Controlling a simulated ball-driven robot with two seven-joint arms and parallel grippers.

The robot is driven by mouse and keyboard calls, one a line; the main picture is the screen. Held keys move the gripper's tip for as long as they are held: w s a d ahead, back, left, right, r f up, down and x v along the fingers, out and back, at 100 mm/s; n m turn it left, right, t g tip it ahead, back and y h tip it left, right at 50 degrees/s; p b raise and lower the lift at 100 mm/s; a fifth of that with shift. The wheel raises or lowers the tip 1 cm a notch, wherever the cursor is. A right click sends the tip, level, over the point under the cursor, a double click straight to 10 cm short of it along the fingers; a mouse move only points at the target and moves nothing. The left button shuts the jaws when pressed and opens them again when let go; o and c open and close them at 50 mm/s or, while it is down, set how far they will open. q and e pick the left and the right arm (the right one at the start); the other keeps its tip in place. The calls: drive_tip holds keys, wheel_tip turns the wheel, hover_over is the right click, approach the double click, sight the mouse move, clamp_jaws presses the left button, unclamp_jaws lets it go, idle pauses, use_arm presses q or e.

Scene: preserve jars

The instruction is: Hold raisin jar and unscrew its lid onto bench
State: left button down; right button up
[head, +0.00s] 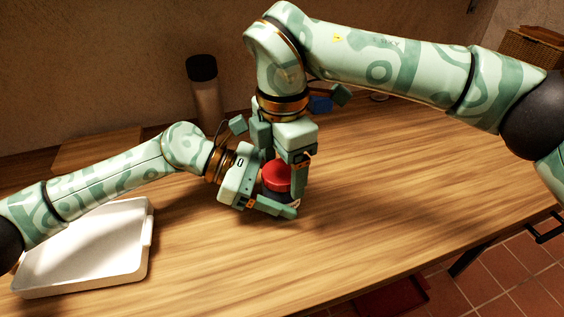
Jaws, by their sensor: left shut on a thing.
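The raisin jar (281,194) stands at the middle of the wooden bench (400,190), its dark body mostly hidden by my grippers. Its red lid (276,176) sits on top. My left gripper (284,203) comes in low from the left and is shut on the jar body, with one finger along the near side. My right gripper (284,168) points down from above at the lid. One of its fingers shows just right of the lid; the other is mostly hidden, so its grip on the lid cannot be told.
A white tray (135,250) lies at the left under my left arm. A tall jar with a black lid (202,70) stands at the back, near a wooden board (95,150). A small blue thing (320,104) lies behind my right gripper. The bench's right and front are clear.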

drive_tip(key=shift+a+r, duration=0.1)
drive_tip(key=shift+r, duration=2.15)
drive_tip(key=shift+c, duration=0.4)
wheel_tip(320, 180, up, 2)
drive_tip(key=m, duration=0.3)
drive_tip(key=shift+m, duration=0.4)
drive_tip(key=m, duration=0.1)
drive_tip(key=r+m, duration=0.1)
drive_tip(key=shift+s+m, duration=0.1)
drive_tip(key=shift+m, duration=0.2)
drive_tip(key=shift+f, duration=0.35)
wheel_tip(320, 180, down, 7)
drive_tip(key=shift+r, duration=0.1)
drive_tip(key=c, duration=1)
drive_tip(key=n, duration=0.6)
drive_tip(key=o, duration=1.1)
